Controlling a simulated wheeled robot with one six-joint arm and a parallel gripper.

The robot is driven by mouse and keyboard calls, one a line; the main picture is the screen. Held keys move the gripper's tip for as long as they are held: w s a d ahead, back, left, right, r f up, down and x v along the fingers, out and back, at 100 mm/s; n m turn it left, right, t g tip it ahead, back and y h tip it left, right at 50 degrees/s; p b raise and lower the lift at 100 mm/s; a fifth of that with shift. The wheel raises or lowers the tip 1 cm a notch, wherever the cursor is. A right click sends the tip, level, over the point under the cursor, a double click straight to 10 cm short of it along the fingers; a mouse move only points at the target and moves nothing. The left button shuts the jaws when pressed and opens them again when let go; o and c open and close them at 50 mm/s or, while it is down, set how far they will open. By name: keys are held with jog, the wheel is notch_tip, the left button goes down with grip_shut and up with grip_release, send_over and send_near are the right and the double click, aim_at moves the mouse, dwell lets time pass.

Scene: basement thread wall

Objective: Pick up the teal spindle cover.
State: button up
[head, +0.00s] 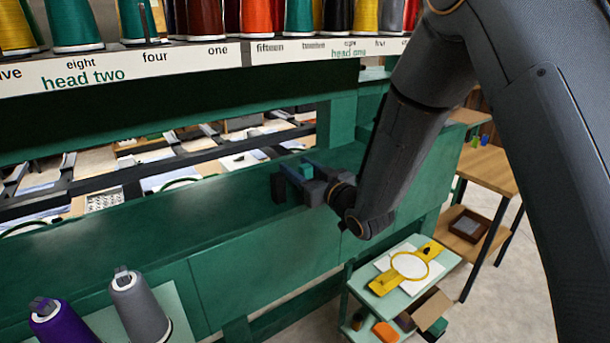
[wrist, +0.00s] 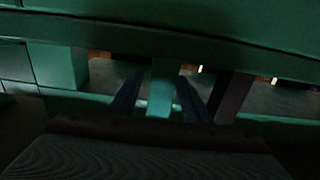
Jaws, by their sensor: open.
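The teal spindle cover (head: 306,170) is a small teal block on the green machine ledge, partly hidden by my gripper in the head view. In the wrist view the cover (wrist: 161,88) stands upright near the middle, between my two dark blue fingers. My gripper (head: 296,173) is open, low over the ledge. In the wrist view the gripper (wrist: 160,104) has one finger on each side of the cover, and I cannot tell whether either touches it.
A dark block (head: 278,188) stands close beside my gripper; a dark post (wrist: 232,97) shows right of the fingers. The green ledge (head: 130,240) is clear to the left. A shelf of thread cones (head: 205,50) runs above. A cart (head: 405,268) with a yellow hoop stands below.

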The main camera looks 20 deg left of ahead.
jog(key=shift+w+a, duration=0.25)
jog(key=shift+a, duration=0.05)
jog(key=shift+c, duration=0.2)
jog(key=c, duration=1.1)
jog(key=shift+o, duration=0.2)
jog(key=shift+r, duration=0.1)
notch_tip(320, 180, up, 10)
jog(key=b, duration=0.2)
